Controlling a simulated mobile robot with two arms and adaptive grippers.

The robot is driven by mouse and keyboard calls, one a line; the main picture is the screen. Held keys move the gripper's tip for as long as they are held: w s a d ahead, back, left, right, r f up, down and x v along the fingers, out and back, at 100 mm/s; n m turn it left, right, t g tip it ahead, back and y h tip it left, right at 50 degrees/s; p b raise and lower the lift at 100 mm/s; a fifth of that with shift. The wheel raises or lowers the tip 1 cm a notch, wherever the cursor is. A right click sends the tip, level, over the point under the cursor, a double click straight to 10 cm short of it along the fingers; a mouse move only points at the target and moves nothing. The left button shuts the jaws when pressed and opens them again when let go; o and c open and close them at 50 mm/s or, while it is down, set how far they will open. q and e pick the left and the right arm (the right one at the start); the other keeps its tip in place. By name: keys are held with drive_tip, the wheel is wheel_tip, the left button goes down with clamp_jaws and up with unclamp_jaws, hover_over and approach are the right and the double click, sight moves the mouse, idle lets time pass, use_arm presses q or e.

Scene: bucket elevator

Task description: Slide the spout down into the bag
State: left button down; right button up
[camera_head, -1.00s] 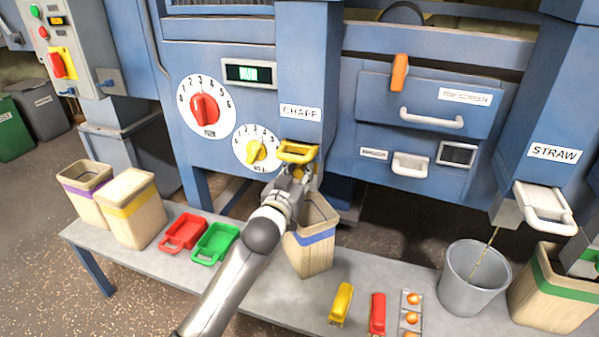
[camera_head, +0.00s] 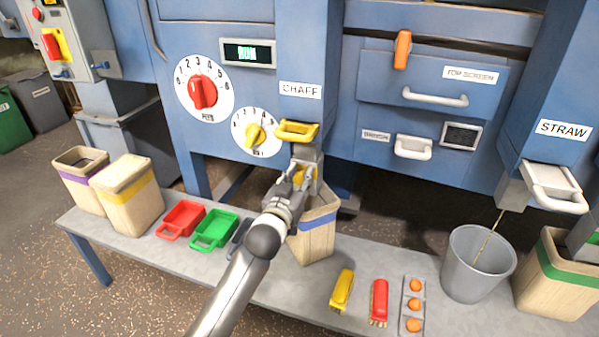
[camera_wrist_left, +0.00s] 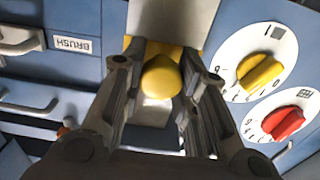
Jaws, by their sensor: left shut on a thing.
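The grey metal spout (camera_head: 308,152) hangs below the blue chute marked CHAFF (camera_head: 302,90). My left gripper (camera_head: 303,178) is shut on the spout's yellow knob, just above the bag. In the left wrist view the yellow knob (camera_wrist_left: 161,77) sits between the two fingers, with the spout's pale metal behind it. The bag with a blue band (camera_head: 318,236) stands upright on the bench under the chute. My gripper and arm hide part of its mouth, so I cannot tell how far the spout's lower end is inside. My right gripper is not in view.
A yellow slide handle (camera_head: 297,131) sticks out above the spout. Red (camera_head: 181,220) and green (camera_head: 214,231) trays lie left of the bag on the bench (camera_head: 165,255). Yellow (camera_head: 342,289) and red (camera_head: 380,299) brushes lie right of it. A grey bucket (camera_head: 478,264) stands farther right.

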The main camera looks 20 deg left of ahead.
use_arm(q)
drive_tip(key=shift+f+b, duration=0.35)
drive_tip(key=shift+f, duration=1.05)
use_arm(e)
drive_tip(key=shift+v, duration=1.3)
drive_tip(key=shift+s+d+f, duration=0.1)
use_arm(q)
drive_tip(key=c, duration=1.1)
unclamp_jaws()
drive_tip(key=s, duration=1.2)
drive_tip(key=shift+a, duration=0.2)
